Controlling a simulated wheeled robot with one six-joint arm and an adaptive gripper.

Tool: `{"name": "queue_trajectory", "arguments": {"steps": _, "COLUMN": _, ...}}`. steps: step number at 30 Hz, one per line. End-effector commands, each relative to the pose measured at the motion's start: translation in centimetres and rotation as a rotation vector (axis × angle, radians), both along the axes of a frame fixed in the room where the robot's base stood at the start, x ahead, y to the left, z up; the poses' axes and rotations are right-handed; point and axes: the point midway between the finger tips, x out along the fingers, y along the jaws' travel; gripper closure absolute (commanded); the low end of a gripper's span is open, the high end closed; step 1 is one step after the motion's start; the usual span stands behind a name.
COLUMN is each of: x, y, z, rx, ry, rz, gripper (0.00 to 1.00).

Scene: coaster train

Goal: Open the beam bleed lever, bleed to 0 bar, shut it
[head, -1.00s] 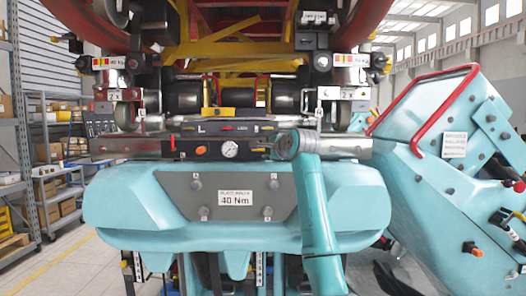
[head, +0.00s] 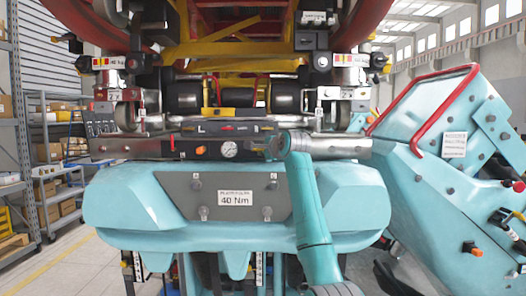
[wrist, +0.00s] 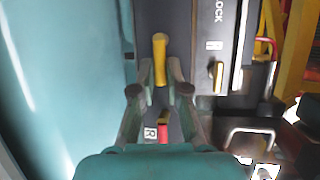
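The bleed panel (head: 185,149) is a dark strip across the front of the train, with a round white gauge (head: 229,149) and an orange knob (head: 199,151). The gauge reading is too small to tell. My gripper (head: 272,147) is at the panel's right end and hides what lies behind it. In the wrist view, a yellow lever (wrist: 160,55) stands between the two fingertips of my gripper (wrist: 160,70). Whether the fingers touch it I cannot tell. A red handle (wrist: 163,132) lies nearer the palm, beside a small white label.
A teal nose with a "40 Nm" plate (head: 235,198) sits below the panel. A teal car body with a red rail (head: 420,92) stands at the right. Shelving (head: 55,150) is at the left. In the wrist view a second yellow handle (wrist: 217,77) is right of the fingers.

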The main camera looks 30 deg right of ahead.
Motion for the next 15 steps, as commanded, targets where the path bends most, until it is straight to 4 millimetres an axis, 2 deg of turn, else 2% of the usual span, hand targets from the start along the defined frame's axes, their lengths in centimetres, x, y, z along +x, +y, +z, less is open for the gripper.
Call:
{"name": "queue_trajectory", "arguments": {"steps": 8, "x": 0.02, "y": 0.0, "z": 0.09, "rx": -0.021, "ry": 0.015, "rz": 0.0, "gripper": 1.0}}
{"name": "queue_trajectory", "arguments": {"steps": 15, "x": 0.08, "y": 0.06, "z": 0.59, "rx": -0.115, "ry": 0.079, "rz": -0.001, "gripper": 1.0}}
